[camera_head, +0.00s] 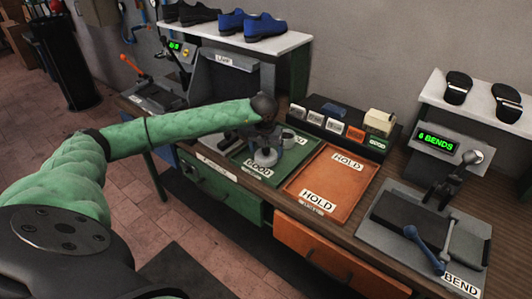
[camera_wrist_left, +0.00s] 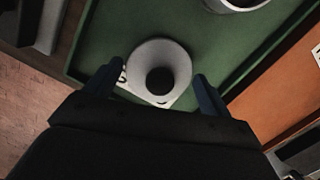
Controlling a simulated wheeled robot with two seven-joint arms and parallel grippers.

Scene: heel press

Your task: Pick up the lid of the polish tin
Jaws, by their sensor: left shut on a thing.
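The lid (camera_wrist_left: 174,57) is a pale round disc with a dark knob in its middle. In the head view the lid (camera_head: 265,158) shows over the green GOOD tray, below my left gripper (camera_head: 257,138). In the wrist view the two fingers of my left gripper (camera_wrist_left: 155,82) stand on either side of the lid, shut on it. Whether the lid touches the tray is hard to tell. A pale round container with a dark inside (camera_wrist_left: 238,4) is beside it, cut by the top edge; I cannot tell if it is the tin. My right gripper is not in view.
The green tray (camera_head: 295,160) adjoins an orange HOLD tray (camera_head: 325,178), which is empty. Behind them is a dark rack of labelled blocks (camera_head: 330,125). A bend device (camera_head: 420,225) with a blue lever stands right. A lamp box (camera_head: 222,80) stands behind my left arm.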

